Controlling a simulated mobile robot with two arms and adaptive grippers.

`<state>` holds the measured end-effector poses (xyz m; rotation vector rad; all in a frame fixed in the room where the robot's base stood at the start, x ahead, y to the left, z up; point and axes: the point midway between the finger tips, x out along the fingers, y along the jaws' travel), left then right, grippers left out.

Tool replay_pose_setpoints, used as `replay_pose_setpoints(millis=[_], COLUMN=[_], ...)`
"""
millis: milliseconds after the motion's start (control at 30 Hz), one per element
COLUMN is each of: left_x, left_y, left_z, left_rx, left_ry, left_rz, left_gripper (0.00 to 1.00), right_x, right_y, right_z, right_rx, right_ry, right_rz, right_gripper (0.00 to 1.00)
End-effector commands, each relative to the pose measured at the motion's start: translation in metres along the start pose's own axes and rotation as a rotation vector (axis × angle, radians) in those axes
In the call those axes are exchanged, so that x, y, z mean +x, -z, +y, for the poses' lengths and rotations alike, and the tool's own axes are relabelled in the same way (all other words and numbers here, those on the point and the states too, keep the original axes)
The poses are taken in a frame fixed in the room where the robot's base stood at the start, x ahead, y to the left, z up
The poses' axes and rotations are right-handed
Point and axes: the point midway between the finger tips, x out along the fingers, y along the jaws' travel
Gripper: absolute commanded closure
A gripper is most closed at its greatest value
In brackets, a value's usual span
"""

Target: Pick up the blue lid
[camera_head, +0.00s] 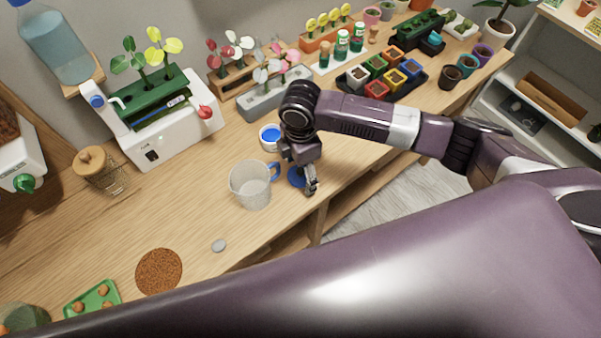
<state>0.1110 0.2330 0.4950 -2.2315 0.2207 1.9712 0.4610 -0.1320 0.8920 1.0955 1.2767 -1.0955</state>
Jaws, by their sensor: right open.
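The blue lid (294,178) lies on the wooden bench, just right of a clear mug (250,187) with a blue handle. It shows as a blue disc partly hidden by my right gripper. My right gripper (310,187) points down at the lid's right side, with its jaws open. Whether a finger touches the lid I cannot tell. My left gripper is not in view.
A small white pot with blue inside (270,136) stands behind the mug. A white planter machine (170,125) is at the back left. A grey pebble (219,245) and a brown round mat (159,272) lie nearer. The bench's front edge (340,196) is close to the lid.

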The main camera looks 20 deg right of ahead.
Motion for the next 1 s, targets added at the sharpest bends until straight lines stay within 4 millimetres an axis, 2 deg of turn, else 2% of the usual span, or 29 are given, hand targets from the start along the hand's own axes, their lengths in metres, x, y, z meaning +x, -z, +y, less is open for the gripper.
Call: replay_pose_setpoints(millis=[33,333,600,767,867,1000], left_x=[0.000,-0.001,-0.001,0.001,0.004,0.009], left_y=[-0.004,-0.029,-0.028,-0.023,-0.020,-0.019], left_z=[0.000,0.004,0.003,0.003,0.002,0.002], left_rx=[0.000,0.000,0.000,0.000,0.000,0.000], left_ry=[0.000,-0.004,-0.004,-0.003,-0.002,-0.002], left_rz=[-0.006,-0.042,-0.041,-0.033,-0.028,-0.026], left_gripper=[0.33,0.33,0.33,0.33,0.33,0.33], right_x=[0.000,-0.001,-0.001,-0.009,-0.021,-0.047], right_y=[0.000,0.000,0.000,0.000,0.000,0.000], right_z=[0.000,0.000,0.000,0.001,0.002,0.002], right_rx=[0.000,0.000,0.000,0.000,0.000,0.000], right_ry=[0.000,0.000,-0.001,-0.003,-0.004,-0.006], right_rz=[0.000,0.000,0.000,0.001,0.001,0.002], right_gripper=[0.33,0.65,0.66,0.66,0.66,0.66])
